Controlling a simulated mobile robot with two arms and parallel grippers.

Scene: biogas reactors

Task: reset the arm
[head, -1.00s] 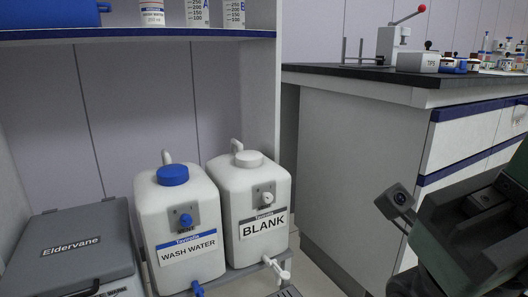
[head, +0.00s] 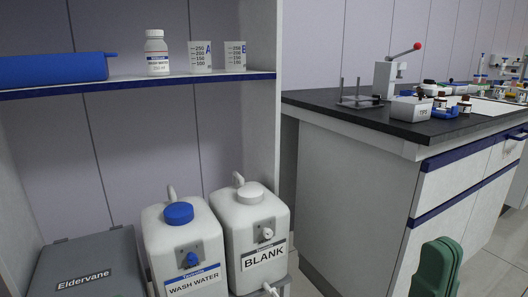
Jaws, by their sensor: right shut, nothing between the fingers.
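My right gripper (head: 437,264) shows at the bottom right as a dark green shape, in front of the bench's white drawer side. It is shut and empty, and its lower part is cut off by the picture edge. It touches nothing that I can see. My left gripper is not in view.
The white lab bench with a black top (head: 340,112) stands right, bearing a red-knobbed press (head: 392,75) and a grey box (head: 411,108). The shelf (head: 130,84) holds a bottle (head: 156,52) and beakers. WASH WATER (head: 184,245) and BLANK (head: 252,222) canisters stand below, beside a grey Eldervane case (head: 88,265).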

